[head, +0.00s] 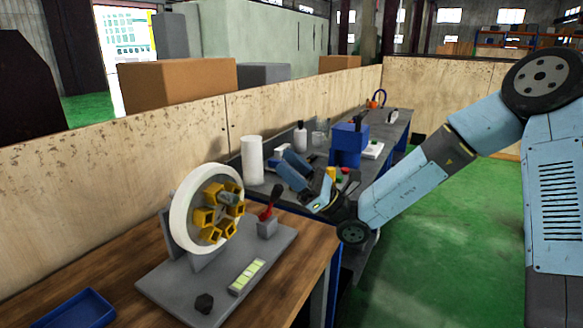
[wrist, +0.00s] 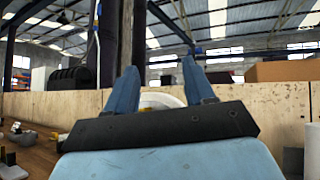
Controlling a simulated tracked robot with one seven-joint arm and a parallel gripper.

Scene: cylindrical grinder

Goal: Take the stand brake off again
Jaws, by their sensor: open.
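In the head view, a grey stand (head: 180,282) on the wooden bench carries an upright white wheel (head: 180,222) with yellow blocks (head: 212,218) around its hub. A red brake lever (head: 268,205) with a dark tip rises tilted from a small grey block on the stand, right of the wheel. My gripper (head: 288,165) is open and empty, above and to the right of the lever and apart from it. In the wrist view, my two blue fingers (wrist: 158,80) stand wide apart, with part of the white wheel (wrist: 160,101) visible between them. I cannot make out the lever there.
A blue tray (head: 78,309) lies at the front left. A wooden partition (head: 110,165) runs behind the benches. Green floor (head: 430,230) is clear at right.

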